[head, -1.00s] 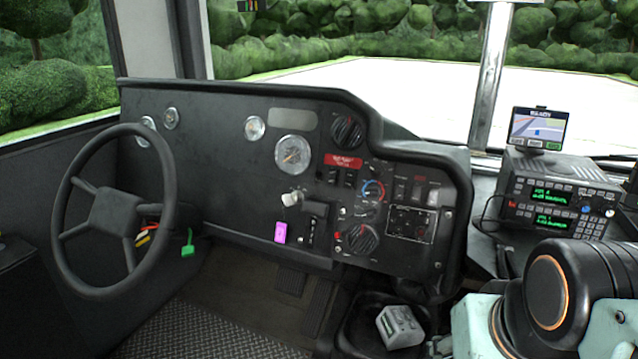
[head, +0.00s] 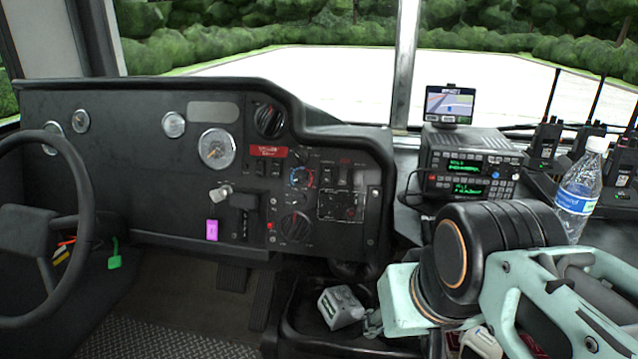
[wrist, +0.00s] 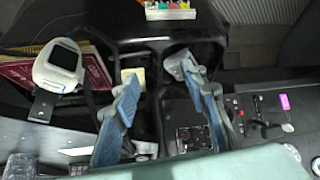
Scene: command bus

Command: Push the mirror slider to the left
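The black dashboard panel (head: 110,150) fills the left and middle of the head view. At its right end is a small outlined control block (head: 341,206) with dark knobs. I cannot pick out the mirror slider for certain; its label is too small to read. The control block also shows in the wrist view (wrist: 190,137), partly behind my right-hand finger. My gripper (wrist: 158,75) is open and empty, its two blue fingers well apart. The fingertips cannot be made out in the head view, where my arm is at the lower right.
A radio stack (head: 470,165) with a navigation screen (head: 450,104) stands right of the panel. A water bottle (head: 578,195) and several handheld radios are further right. A steering wheel (head: 85,225) is at the left. A grey box (head: 340,307) lies below the panel.

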